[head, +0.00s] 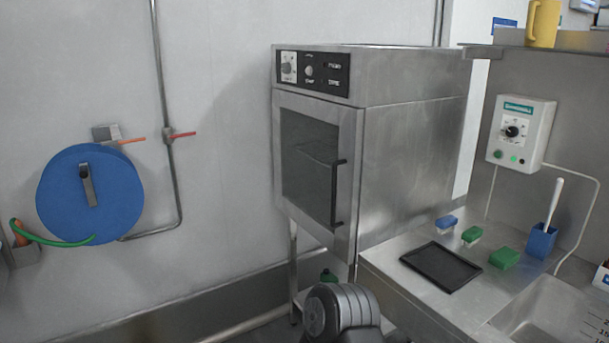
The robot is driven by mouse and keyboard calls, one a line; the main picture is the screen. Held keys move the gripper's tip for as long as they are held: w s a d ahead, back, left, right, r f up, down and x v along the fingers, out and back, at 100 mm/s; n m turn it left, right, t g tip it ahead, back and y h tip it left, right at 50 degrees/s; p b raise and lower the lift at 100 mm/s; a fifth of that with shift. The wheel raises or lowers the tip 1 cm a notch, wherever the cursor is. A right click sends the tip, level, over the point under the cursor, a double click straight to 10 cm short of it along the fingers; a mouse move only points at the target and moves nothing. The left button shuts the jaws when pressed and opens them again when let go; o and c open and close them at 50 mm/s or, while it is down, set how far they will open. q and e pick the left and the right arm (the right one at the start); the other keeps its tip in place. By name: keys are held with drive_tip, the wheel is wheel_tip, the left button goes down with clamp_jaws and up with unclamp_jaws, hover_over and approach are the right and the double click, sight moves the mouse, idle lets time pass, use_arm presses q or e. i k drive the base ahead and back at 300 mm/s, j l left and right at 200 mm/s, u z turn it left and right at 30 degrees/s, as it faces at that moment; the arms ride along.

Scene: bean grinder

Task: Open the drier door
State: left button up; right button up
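The drier (411,160) is a stainless steel cabinet on legs in the middle of the head view. Its door (346,133) has a dark window (308,155) and looks shut. A black upright bar handle (338,194) is on the door's right side. A control panel (313,72) with knobs sits above the door. Part of my arm shows at the bottom, below the drier; which arm it is I cannot tell. Neither gripper is in view.
A blue hose reel (90,194) hangs on the left wall. The space before the door looks clear.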

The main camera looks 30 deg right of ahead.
sight(341, 241)
drive_tip(key=i+l, duration=0.15)
drive_tip(key=i, duration=0.5)
drive_tip(key=i+l, duration=0.15)
drive_tip(key=i, duration=0.5)
drive_tip(key=z, duration=2.3)
